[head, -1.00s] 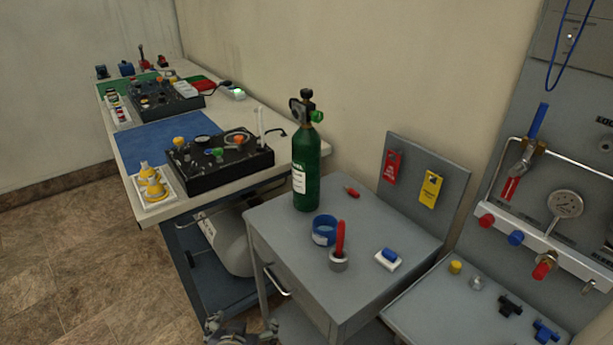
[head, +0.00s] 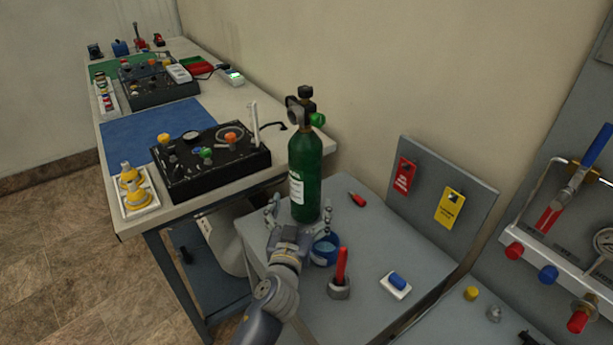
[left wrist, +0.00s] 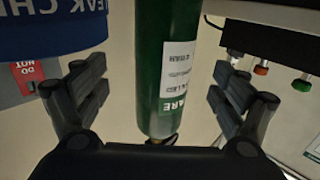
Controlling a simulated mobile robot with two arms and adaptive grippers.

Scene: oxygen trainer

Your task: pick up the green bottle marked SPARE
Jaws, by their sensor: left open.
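The green bottle (head: 306,180) stands upright on the grey cabinet top (head: 400,240), with a valve and green knob at its neck and a white label on its side. In the left wrist view the bottle (left wrist: 165,60) shows upside down, with part of the marking, "ARE", readable. My left gripper (head: 300,205) is open at the near side of the bottle, low on its body. In the left wrist view its fingers (left wrist: 160,95) lie apart on either side of the bottle, with gaps to both. My right gripper is not in view.
A red marker (head: 341,265) in a grey holder and a blue-and-white block (head: 397,283) are nearer. Red and yellow tags (head: 449,207) hang on the back panel. The workbench (head: 230,115) is left.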

